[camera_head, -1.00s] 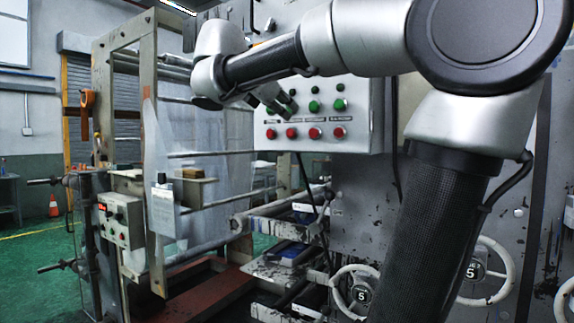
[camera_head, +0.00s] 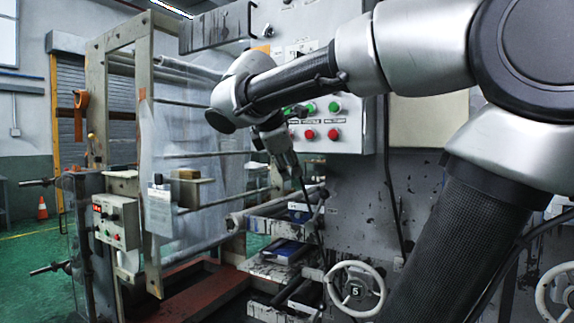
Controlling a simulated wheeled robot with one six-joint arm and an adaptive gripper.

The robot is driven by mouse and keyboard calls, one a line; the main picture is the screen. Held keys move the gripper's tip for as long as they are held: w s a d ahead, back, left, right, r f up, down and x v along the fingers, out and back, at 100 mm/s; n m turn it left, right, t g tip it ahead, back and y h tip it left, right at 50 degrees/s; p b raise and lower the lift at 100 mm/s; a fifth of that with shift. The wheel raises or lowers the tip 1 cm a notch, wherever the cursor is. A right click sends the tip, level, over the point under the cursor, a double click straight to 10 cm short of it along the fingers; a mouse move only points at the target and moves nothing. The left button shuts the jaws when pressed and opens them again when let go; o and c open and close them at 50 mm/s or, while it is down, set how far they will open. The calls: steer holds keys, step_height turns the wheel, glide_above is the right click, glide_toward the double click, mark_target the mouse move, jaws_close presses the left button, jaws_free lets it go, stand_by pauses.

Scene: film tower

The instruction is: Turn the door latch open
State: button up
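I cannot pick out a door latch with certainty in this view. A clear panel (camera_head: 80,235) with dark bar handles (camera_head: 48,268) stands at the left side of the machine; I cannot tell whether it is the door. My gripper (camera_head: 288,168) hangs below my wrist, pointing down, in front of the machine's left part and at the lower left of the button panel (camera_head: 352,130). It is small, dark and partly hidden by my wrist, so its fingers cannot be read. Nothing is seen held in it. My arm hides part of the button panel.
Handwheels (camera_head: 356,290) stick out at the lower right. Trays and rollers (camera_head: 290,250) project below my gripper. A small control box (camera_head: 116,220) and a steel frame (camera_head: 150,120) stand at left. The green floor (camera_head: 35,255) is open at far left, with an orange cone (camera_head: 42,208).

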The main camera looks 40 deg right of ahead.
stand_by(0.4)
steer(key=g+h, duration=0.2)
steer(key=h, duration=1.1)
glide_toward(265, 29)
steer(key=d, duration=0.1)
steer(key=shift+n, duration=0.5)
steer(key=x, duration=0.8)
steer(key=shift+a+r, duration=0.1)
steer(key=shift+r, duration=0.05)
